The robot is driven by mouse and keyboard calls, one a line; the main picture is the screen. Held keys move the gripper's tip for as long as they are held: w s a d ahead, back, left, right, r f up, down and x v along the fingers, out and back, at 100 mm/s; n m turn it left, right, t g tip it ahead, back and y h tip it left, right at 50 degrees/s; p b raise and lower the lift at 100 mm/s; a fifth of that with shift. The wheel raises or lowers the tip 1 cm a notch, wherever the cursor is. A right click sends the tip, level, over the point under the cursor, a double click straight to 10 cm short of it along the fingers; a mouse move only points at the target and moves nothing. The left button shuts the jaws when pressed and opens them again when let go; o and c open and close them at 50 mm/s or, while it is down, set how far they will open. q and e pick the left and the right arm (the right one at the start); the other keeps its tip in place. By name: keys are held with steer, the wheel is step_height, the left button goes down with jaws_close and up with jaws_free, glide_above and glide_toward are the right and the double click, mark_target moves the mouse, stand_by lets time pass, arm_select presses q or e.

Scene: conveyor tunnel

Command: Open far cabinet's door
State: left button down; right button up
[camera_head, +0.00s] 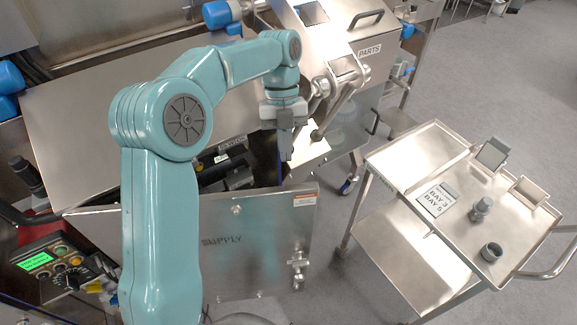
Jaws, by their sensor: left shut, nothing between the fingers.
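A steel cabinet (381,64) labelled PARTS stands at the top centre, with a black bar handle (366,17) on its upper face. I cannot tell whether its door is fully shut. Nearer to me is a steel panel (262,250) labelled SUPPLY with a latch at its right side. Behind its top edge is a dark space holding black items (225,168). My left gripper (287,152) points down, shut and empty, near the right end of that space, left of and below the PARTS cabinet. My teal left arm hides part of the SUPPLY panel. My right gripper is not in view.
A steel trolley (405,153) stands at the right, with a printed card (436,199), dark cylindrical parts (491,252) and small stands on top. A control box with a green screen (37,262) is at the lower left. Grey floor is clear at the upper right.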

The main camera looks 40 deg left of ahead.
arm_select(q)
steer(key=s+d, duration=0.1)
steer(key=s+d+f, duration=0.1)
steer(key=s+d, duration=0.1)
steer(key=shift+f+p, duration=0.1)
steer(key=shift+p, duration=0.25)
steer(key=shift+d, duration=0.15)
steer(key=shift+d, duration=0.1)
